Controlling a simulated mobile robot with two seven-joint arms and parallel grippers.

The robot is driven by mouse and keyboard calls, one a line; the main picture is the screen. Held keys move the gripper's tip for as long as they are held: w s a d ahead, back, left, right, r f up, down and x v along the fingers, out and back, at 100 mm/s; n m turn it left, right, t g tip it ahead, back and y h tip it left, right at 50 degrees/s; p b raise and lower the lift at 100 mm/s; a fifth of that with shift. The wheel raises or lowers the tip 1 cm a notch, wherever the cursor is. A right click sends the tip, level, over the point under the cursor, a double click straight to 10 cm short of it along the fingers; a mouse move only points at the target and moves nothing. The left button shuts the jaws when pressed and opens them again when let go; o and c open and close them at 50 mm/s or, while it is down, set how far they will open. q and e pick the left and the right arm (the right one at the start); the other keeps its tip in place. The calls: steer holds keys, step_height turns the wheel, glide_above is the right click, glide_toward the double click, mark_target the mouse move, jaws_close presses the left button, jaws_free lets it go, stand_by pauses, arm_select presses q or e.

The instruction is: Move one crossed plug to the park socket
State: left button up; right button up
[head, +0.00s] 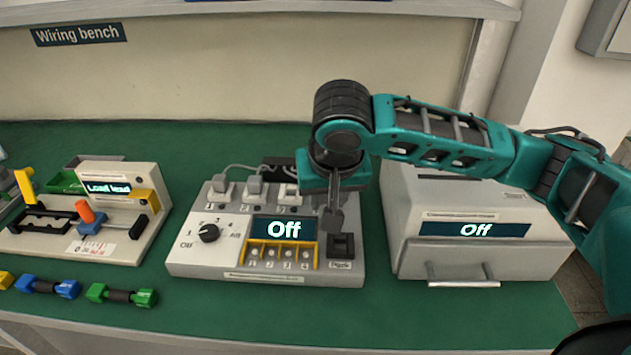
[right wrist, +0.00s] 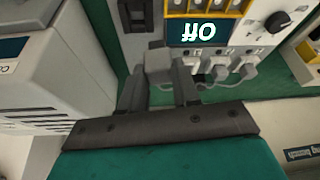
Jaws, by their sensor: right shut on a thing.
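The hub panel (head: 190,245) stands mid-bench, with a dial and an "Off" display. The dark square park socket (head: 341,246) is at its lower right; it also shows in the right wrist view (right wrist: 136,14). Three plugs sit along the panel's back row: left plug (head: 220,187), middle plug (head: 254,185) and right plug (head: 288,191). My right gripper (head: 334,205) is shut on a grey plug, clearest between the fingers in the right wrist view (right wrist: 158,66). It is behind the park socket in the head view. Whether the plug touches the panel is unclear. My left gripper is out of view.
A grey box (head: 470,255) with an "Off" display and front handle stands close to the panel's right. A fixture with a "Load lead" display (head: 108,187) is at the left. Blue (head: 48,287) and green (head: 122,295) parts lie near the front left edge.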

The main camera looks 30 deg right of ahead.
steer(key=shift+s+d+r+m+p, duration=0.25)
steer(key=shift+d+m+p, duration=0.15)
steer(key=shift+d+m, duration=0.15)
steer(key=shift+m+h, duration=0.3)
steer(key=shift+m, duration=0.25)
steer(key=f+b, duration=0.2)
steer(key=d+f+b, duration=0.1)
steer(key=f, duration=0.1)
steer(key=f+b, duration=0.1)
steer(key=b, duration=0.1)
steer(key=shift+s+d+f+b, duration=0.1)
steer(key=shift+d+f+b, duration=0.2)
steer(key=shift+d+f, duration=0.1)
steer(key=shift+f+b, duration=0.3)
steer(key=shift+b, duration=0.1)
steer(key=shift+a, duration=0.1)
steer(key=shift+f+p, duration=0.3)
steer(key=shift+p, duration=0.1)
